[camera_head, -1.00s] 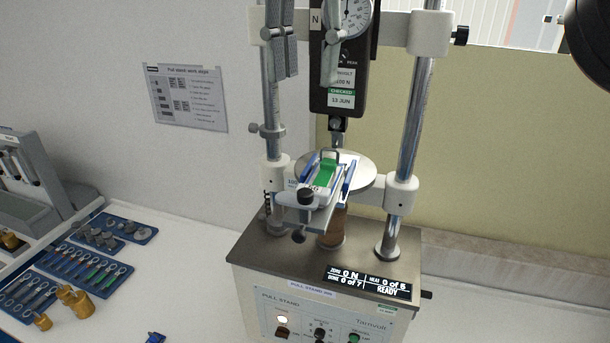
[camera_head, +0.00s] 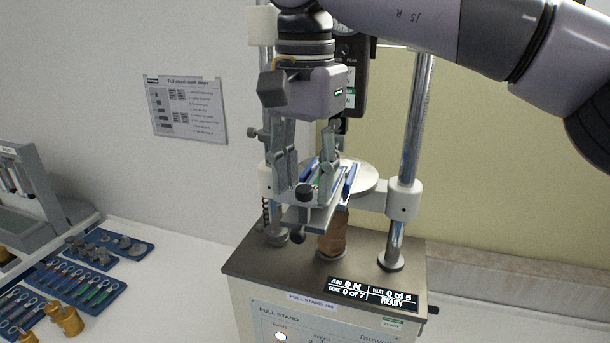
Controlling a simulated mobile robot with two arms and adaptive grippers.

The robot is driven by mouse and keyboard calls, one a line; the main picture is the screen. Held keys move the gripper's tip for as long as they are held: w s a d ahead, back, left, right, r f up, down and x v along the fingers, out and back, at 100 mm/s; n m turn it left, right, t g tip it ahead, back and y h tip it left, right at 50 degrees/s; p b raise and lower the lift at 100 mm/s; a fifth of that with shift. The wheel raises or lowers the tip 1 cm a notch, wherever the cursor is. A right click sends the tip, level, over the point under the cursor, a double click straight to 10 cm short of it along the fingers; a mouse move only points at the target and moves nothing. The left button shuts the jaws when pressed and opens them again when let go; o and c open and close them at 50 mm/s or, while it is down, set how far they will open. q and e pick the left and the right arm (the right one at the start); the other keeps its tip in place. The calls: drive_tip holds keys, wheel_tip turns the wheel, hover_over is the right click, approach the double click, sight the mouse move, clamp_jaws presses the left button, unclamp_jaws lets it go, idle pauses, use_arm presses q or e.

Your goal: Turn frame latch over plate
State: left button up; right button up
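My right gripper (camera_head: 307,188) comes down from the top of the picture with its fingers spread apart. Its fingertips are on either side of the black knob (camera_head: 304,191) at the front of the small frame; I cannot tell whether they touch it. The blue-railed frame (camera_head: 350,183) sits on the pull stand in front of the round pale plate (camera_head: 368,177). A green piece (camera_head: 317,181) inside the frame is mostly hidden by the fingers. I cannot make out the latch's exact angle. My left gripper is not in view.
The pull stand's base (camera_head: 300,270) carries a display (camera_head: 373,293) reading READY. Metal columns (camera_head: 414,130) flank the frame, and the gauge (camera_head: 352,85) is partly behind my arm. Blue trays (camera_head: 75,283) of parts and brass weights (camera_head: 68,320) lie at the left.

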drive_tip(key=shift+f, duration=0.2)
clamp_jaws()
idle(0.4)
